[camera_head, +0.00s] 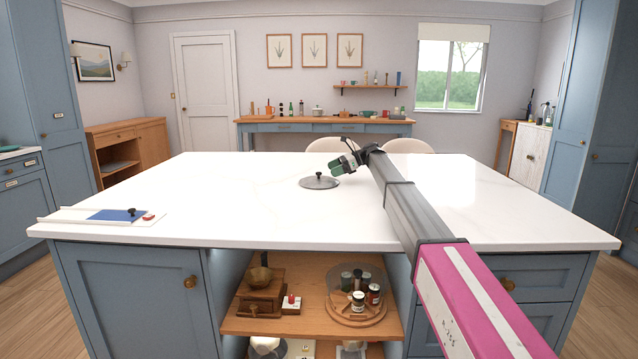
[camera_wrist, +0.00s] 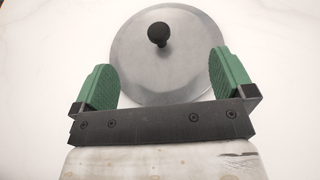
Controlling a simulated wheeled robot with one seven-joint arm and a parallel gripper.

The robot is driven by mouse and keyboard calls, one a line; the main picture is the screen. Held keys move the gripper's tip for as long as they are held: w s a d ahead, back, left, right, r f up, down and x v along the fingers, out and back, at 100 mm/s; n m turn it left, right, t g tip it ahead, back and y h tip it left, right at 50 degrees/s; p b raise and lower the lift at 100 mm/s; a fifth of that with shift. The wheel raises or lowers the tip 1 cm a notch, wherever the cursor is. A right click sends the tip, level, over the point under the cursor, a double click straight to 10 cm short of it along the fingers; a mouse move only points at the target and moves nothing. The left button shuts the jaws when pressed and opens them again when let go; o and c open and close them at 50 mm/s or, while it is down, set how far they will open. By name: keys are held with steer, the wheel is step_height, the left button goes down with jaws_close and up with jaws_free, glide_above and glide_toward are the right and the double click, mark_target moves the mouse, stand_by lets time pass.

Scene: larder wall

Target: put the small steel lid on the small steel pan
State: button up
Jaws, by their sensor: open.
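A round steel lid (camera_head: 319,183) with a black knob lies flat on the white island top. In the wrist view the lid (camera_wrist: 185,75) is just beyond my gripper, its black knob (camera_wrist: 158,34) pointing up. My gripper (camera_head: 343,165) is at the lid's right side in the head view, a little above the top. In the wrist view my gripper (camera_wrist: 162,78) is open, its green fingers spread on either side of the lid's near part, with nothing held. Whether the fingers touch the lid I cannot tell. I cannot make out a small steel pan in either view.
A white board (camera_head: 75,216) with a blue mat (camera_head: 112,215) and small items lies at the island's left edge. Open shelves (camera_head: 265,326) below hold jars and a grinder. A far sideboard (camera_head: 325,121) carries pots and bottles. The island's middle is mostly clear.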

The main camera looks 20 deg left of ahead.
mark_target(319, 178)
steer(key=shift+x, duration=3.2)
steer(key=shift+r, duration=0.15)
steer(key=shift+c, duration=0.3)
steer(key=shift+s, duration=0.1)
jaws_close()
